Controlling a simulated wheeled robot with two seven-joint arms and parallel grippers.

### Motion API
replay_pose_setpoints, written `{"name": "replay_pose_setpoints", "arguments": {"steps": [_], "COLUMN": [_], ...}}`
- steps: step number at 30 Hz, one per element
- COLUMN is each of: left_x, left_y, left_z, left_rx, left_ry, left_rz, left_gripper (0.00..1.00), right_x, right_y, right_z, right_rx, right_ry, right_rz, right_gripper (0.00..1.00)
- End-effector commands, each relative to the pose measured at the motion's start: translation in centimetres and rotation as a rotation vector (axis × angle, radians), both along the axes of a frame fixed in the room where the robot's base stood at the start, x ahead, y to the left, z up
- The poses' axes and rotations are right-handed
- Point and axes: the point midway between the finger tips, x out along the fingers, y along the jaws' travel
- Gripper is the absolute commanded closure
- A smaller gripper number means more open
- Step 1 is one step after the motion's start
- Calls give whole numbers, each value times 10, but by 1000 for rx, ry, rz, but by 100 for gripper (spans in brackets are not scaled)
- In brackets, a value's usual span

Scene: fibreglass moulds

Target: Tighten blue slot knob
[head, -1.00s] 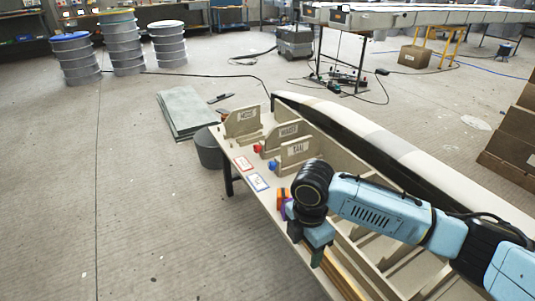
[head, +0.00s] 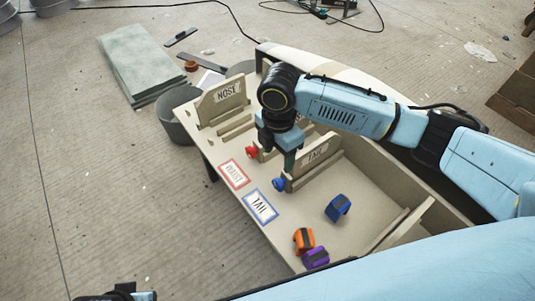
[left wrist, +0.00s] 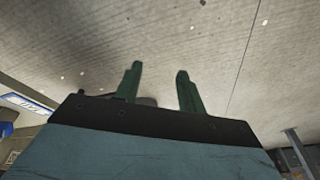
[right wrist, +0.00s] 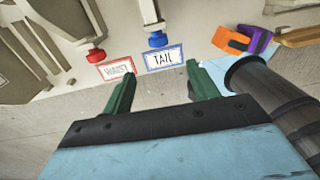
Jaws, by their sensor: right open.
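The blue knob (head: 278,184) sits at the near end of the slot by the TAIL board (head: 318,153). It also shows in the right wrist view (right wrist: 158,39), above the TAIL card (right wrist: 166,58). My right gripper (head: 289,164) is over the bench, close to the blue knob and partly in front of the slot boards. In the right wrist view its fingers (right wrist: 163,86) are apart and empty, and the knob lies beyond their tips. My left gripper (left wrist: 158,78) is open and empty above the floor, away from the bench.
A red knob (head: 252,152) is left of the blue one. WAIST (head: 234,174) and TAIL cards lie along the bench edge. A blue clamp-like piece (head: 337,208), an orange piece (head: 303,240) and a purple piece (head: 316,257) lie nearer. A grey bin (head: 178,127) stands beside the bench.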

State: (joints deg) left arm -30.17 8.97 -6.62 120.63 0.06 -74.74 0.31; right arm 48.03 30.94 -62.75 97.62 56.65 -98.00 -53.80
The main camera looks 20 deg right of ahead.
Motion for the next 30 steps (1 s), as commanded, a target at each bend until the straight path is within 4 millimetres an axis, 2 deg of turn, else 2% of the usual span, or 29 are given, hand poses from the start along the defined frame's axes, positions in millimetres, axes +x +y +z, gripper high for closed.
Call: {"name": "replay_pose_setpoints", "arguments": {"steps": [8, 17, 21, 30], "left_x": [-1, -8, 9, 58], "left_y": [-6, -17, -29, -48], "left_z": [15, 57, 79, 102], "left_rx": [-12, -39, -78, -143], "left_ry": [-10, -37, -172, -457], "left_rz": [1, 3, -10, -45], "left_gripper": [60, 60, 60, 60], "right_x": [-1, -3, -4, -5], "right_y": [0, -1, -1, -1], "right_z": [-18, -58, -87, -109], "right_rx": [0, -1, -2, -1], "right_ry": [1, 2, 2, 1], "right_rz": [0, 0, -1, 1], "right_gripper": [41, 41, 41, 41]}}
